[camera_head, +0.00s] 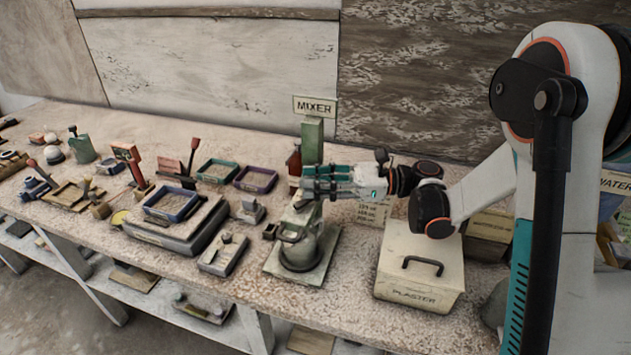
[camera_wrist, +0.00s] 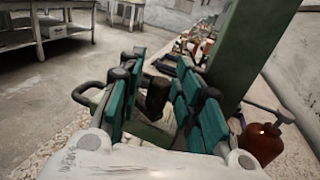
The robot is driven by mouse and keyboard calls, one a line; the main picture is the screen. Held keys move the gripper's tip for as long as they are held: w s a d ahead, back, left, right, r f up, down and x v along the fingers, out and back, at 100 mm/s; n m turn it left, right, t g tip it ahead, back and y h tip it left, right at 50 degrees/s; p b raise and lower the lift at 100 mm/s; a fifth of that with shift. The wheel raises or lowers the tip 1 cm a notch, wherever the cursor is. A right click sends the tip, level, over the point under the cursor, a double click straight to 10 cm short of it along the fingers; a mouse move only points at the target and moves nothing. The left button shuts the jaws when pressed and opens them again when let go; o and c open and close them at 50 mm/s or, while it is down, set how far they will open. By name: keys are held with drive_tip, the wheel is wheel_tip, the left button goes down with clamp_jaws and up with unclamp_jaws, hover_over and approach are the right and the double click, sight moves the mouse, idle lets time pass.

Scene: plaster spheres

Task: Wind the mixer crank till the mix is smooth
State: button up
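The mixer (camera_head: 300,252) is a grey-green pot on a flat base, with a green post (camera_head: 312,142) behind it under a MIXER sign. My gripper (camera_head: 308,184) is above the pot, in front of the post. In the wrist view its teal fingers (camera_wrist: 158,75) stand apart, with a dark knob-like part (camera_wrist: 157,97) between them, apparently the crank's grip. I cannot tell whether the fingers touch it. The pot's black side handle (camera_wrist: 84,95) shows left of the fingers. The crank arm is mostly hidden by my gripper, and the mix inside the pot is not visible.
A PLASTER box (camera_head: 418,275) with a black handle stands right of the mixer. A red-brown bottle (camera_head: 294,162) stands close behind my gripper; it also shows in the wrist view (camera_wrist: 262,143). Trays (camera_head: 172,205) and tools crowd the bench to the left.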

drive_tip(key=shift+w, duration=0.1)
drive_tip(key=d, duration=0.8)
drive_tip(key=shift+s, duration=0.2)
